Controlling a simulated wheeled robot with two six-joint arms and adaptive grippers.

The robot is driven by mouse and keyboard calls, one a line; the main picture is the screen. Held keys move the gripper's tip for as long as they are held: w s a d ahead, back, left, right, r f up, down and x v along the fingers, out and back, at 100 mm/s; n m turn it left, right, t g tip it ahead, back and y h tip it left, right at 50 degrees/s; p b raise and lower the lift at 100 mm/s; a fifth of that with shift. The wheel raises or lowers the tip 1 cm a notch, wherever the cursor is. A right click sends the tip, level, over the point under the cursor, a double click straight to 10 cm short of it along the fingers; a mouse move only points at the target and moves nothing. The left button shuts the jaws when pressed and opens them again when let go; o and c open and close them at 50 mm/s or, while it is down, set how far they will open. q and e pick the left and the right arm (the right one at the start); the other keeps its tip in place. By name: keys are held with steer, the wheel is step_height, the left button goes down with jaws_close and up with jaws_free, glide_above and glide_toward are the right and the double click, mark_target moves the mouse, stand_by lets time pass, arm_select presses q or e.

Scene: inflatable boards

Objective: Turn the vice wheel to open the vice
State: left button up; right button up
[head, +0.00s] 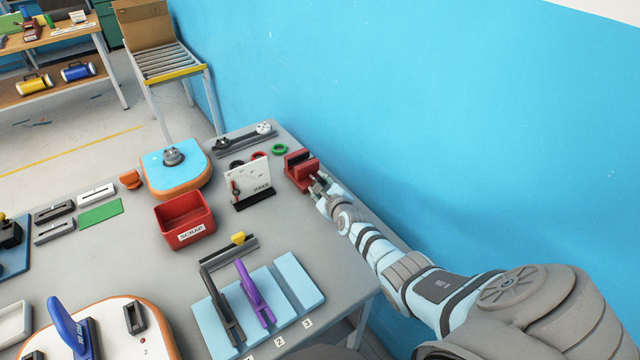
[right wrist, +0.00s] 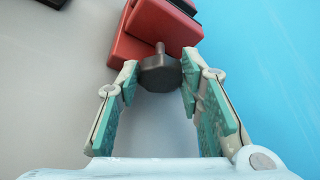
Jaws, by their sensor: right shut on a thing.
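The red vice (head: 299,167) stands at the table's far right edge, close to the blue wall. In the right wrist view its red body (right wrist: 152,32) is at the top, with a dark grey wheel (right wrist: 160,74) on a short shaft facing me. My right gripper (head: 319,184) reaches the near side of the vice. Its two teal-padded fingers sit on either side of the wheel and are shut on it. In the head view the fingers mostly hide the wheel. How far the jaws are apart is hard to tell. My left gripper is not in view.
A red scrap bin (head: 184,222) is farther left. A light blue board (head: 290,283) with purple and dark handles lies nearer. The blue wall (head: 420,130) is close on the right.

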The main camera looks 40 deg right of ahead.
stand_by(0.4)
steer(key=o, duration=1.2)
steer(key=shift+c, duration=0.2)
